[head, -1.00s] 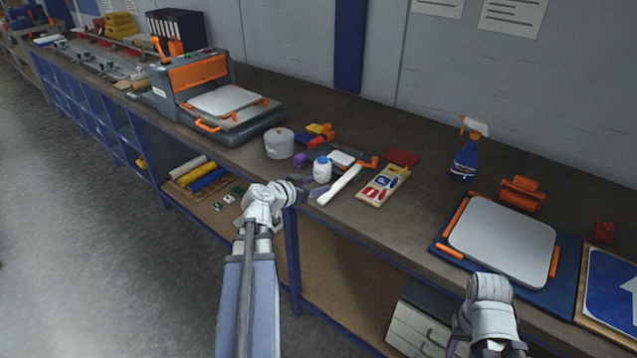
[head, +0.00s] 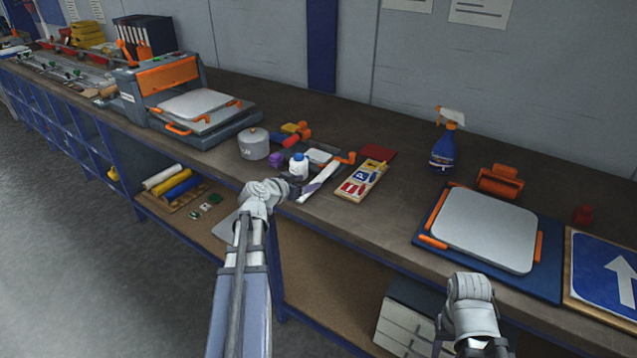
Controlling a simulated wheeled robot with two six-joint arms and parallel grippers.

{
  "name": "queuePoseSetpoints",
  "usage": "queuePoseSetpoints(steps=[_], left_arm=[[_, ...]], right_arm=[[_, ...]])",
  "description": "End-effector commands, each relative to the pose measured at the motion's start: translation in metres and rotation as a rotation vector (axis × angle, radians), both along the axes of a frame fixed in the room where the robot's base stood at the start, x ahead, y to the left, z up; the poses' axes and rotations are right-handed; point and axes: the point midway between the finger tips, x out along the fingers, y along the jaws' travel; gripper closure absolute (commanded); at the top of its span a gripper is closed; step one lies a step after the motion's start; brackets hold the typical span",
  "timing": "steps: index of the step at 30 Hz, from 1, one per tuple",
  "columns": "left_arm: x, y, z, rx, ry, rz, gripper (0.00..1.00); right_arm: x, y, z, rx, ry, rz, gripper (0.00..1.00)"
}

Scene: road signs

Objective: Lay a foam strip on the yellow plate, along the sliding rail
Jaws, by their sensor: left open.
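A thin white strip (head: 320,180), probably the foam strip, lies slanted on the workbench. My left gripper (head: 303,190) is open at the bench's front edge, by the strip's near end. Its fingers are small and partly overlap the strip, so I cannot tell whether they touch it. No plainly yellow plate shows. A pale grey plate (head: 485,230) lies on a blue board at the right, between orange side bars (head: 537,252). I cannot tell which part is the sliding rail. My right arm shows at the lower right, but its fingers do not.
Beside the strip are a white bottle (head: 299,167), a grey canister (head: 254,145) and a tray of small signs (head: 361,182). A spray bottle (head: 443,150) and an orange tool (head: 500,181) stand near the grey plate. An orange-grey press (head: 180,100) is at the left.

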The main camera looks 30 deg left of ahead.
Motion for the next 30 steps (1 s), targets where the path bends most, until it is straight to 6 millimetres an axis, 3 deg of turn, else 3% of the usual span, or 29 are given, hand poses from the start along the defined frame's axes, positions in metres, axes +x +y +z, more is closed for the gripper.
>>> queuePoseSetpoints(steps=[9,16,30], left_arm=[[0.04,-0.007,-0.019,0.0,0.0,0.0,0.3],[0.041,-0.008,-0.018,0.0,0.0,0.0,0.3],[0.04,-0.007,-0.018,0.0,0.0,0.0,0.82]], right_arm=[[0.0,0.0,-0.019,0.0,0.0,0.0,0.5],[0.0,0.0,-0.018,0.0,0.0,0.0,0.5],[0.0,0.0,-0.018,0.0,0.0,0.0,0.5]])
